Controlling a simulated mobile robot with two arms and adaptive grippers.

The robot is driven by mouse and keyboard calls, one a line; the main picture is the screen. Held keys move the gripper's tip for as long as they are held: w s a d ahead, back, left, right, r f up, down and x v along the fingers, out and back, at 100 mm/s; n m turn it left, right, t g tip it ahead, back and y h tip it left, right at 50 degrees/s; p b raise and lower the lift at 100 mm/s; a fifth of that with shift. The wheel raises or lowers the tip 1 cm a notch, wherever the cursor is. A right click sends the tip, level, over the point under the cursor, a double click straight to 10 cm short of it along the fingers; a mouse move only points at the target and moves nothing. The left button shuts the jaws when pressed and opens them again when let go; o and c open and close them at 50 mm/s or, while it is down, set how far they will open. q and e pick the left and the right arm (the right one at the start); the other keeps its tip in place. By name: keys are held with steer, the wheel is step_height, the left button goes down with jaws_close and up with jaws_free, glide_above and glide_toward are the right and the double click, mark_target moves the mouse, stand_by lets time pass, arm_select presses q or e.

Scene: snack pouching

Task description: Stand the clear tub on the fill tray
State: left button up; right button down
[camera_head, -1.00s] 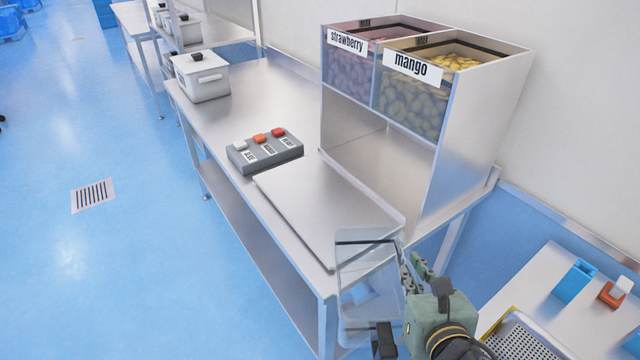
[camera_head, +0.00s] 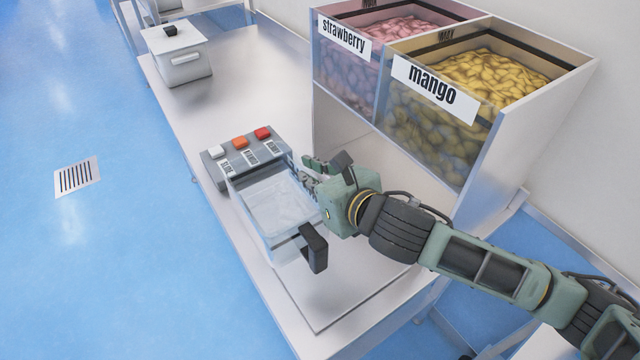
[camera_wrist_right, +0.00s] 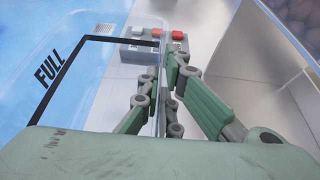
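The clear tub (camera_head: 268,222) is in my right gripper (camera_head: 310,178), over the fill tray (camera_head: 345,285), a flat metal plate on the bench. The gripper pinches one side wall of the tub from the right. In the right wrist view the right gripper (camera_wrist_right: 160,75) has its fingers on both sides of the clear wall, and the tub (camera_wrist_right: 75,90) shows a black line and the word FULL. The tub looks roughly upright and empty. I cannot tell whether its base touches the tray. My left gripper is out of view.
A grey button box (camera_head: 245,155) with white, orange and red buttons sits just behind the tub. Strawberry (camera_head: 365,55) and mango (camera_head: 450,100) bins stand above the bench at the right. A white lidded pot (camera_head: 178,58) stands farther back.

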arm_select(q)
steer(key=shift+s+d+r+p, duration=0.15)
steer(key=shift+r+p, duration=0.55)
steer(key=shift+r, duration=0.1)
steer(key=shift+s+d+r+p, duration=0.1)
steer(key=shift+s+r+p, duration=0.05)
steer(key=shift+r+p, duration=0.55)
arm_select(e)
steer(key=w+d+f, duration=0.3)
steer(key=w+f, duration=0.4)
steer(key=f, duration=0.2)
steer(key=shift+w+d, duration=0.25)
steer(key=shift+w, duration=0.15)
steer(key=c, duration=2)
jaws_free()
steer(key=shift+f, duration=0.2)
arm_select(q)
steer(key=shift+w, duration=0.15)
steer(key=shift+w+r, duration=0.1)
arm_select(e)
steer(key=shift+d+r, duration=0.1)
steer(key=shift+r, duration=0.05)
arm_select(q)
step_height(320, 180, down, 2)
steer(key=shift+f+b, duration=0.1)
steer(key=shift+b, duration=1)
arm_select(e)
steer(key=v, duration=1.2)
